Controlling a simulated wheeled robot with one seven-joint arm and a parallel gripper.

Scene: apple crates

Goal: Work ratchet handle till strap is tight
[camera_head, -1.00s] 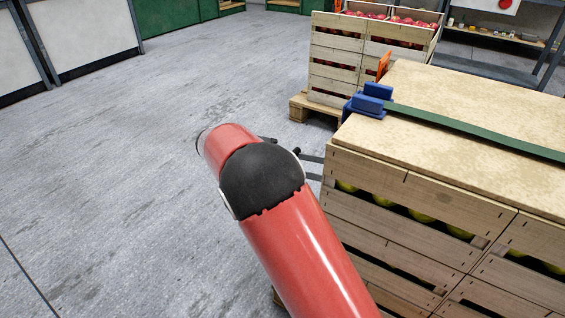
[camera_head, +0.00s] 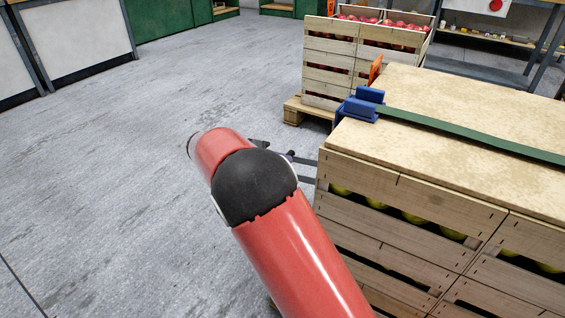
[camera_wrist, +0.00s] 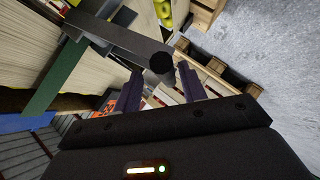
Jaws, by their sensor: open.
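The green strap (camera_head: 470,133) runs flat over the board on the crate stack and passes a blue corner protector (camera_head: 362,106). In the wrist view the strap (camera_wrist: 52,78) hangs at the left. A grey metal bar, which looks like the ratchet handle (camera_wrist: 118,38), reaches from near the strap to a black knob (camera_wrist: 161,62). My gripper (camera_wrist: 160,72) is open, and the knob appears at the gap between its fingertips. I cannot tell whether they touch. In the head view my arm mostly hides the gripper; dark bars (camera_head: 307,162) show beside the crate's left side.
The strapped crate stack (camera_head: 400,190) holds green apples under a pale board (camera_head: 480,105). Behind it, a crate of red apples (camera_head: 330,65) stands on a pallet (camera_head: 295,108), with an orange piece (camera_head: 376,68) in front. The grey floor (camera_head: 110,150) at left is clear.

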